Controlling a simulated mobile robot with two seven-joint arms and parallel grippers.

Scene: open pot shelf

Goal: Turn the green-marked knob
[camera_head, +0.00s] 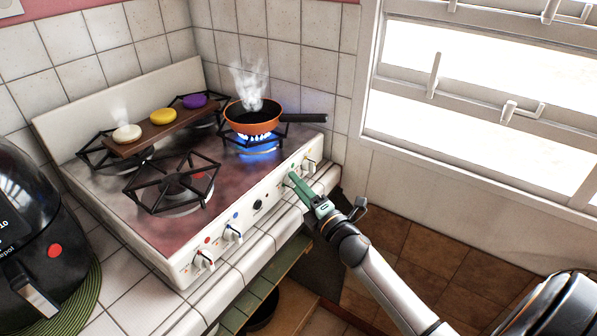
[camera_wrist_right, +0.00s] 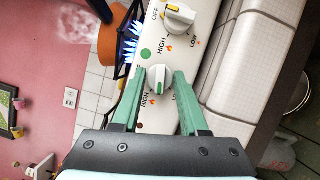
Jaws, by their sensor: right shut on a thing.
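The green-marked knob (camera_wrist_right: 160,76) is a white knob with a green line, beside a green dot (camera_wrist_right: 146,53) on the white stove front panel. My right gripper (camera_wrist_right: 159,72) has its green fingers closed on either side of this knob in the wrist view. In the head view the right gripper (camera_head: 299,184) reaches the panel from the lower right and mostly hides the knob. A yellow-marked knob (camera_head: 309,165) sits just beyond it and shows again in the wrist view (camera_wrist_right: 180,19). My left gripper is not in view.
An orange pan (camera_head: 253,119) smokes over a lit blue flame at the back right burner. Red-marked (camera_head: 204,260) and blue-marked (camera_head: 233,233) knobs are further left on the panel. A board (camera_head: 160,132) holds three coloured discs. A black air fryer (camera_head: 30,230) stands left.

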